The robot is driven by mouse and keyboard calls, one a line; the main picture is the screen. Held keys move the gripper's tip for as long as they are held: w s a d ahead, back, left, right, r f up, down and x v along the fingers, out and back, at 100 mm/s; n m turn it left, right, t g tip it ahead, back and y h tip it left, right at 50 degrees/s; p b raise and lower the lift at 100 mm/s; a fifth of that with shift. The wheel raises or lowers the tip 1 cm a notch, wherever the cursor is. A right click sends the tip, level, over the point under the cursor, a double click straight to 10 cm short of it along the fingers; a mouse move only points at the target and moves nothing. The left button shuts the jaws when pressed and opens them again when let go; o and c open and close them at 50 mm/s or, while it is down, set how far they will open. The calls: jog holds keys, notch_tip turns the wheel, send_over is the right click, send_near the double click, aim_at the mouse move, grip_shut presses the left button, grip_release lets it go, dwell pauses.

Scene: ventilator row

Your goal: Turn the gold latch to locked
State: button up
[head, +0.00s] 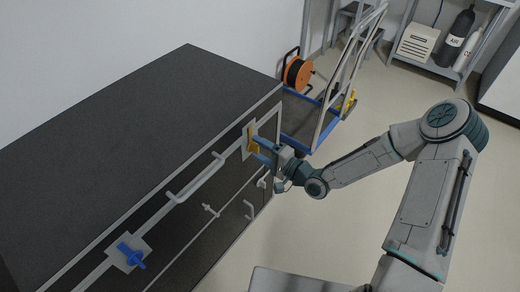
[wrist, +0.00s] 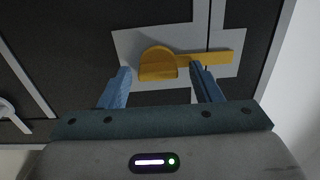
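The gold latch (head: 252,138) is on a pale plate at the far right end of the dark cabinet's front. In the wrist view the latch (wrist: 158,63) has a rounded knob and a flat bar that reaches right across a dark vertical gap in the plate. My gripper (head: 257,149) is at the latch. In the wrist view its blue fingers (wrist: 161,72) are apart, one on each side of the rounded knob. I see space beside the knob on both sides; whether the fingertips reach past its front face is unclear.
A blue latch (head: 130,255) sits on another plate at the cabinet's near end. White handles (head: 197,178) stick out along the cabinet front. A blue trolley (head: 300,122) with an orange reel (head: 297,74) stands beyond the cabinet. The floor on the right is mostly clear.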

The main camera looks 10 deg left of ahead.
jog(key=shift+d, duration=0.1)
jog(key=p+v, duration=0.1)
jog(key=v, duration=1.2)
jog(key=shift+s+d, duration=0.2)
jog(key=shift+d, duration=0.15)
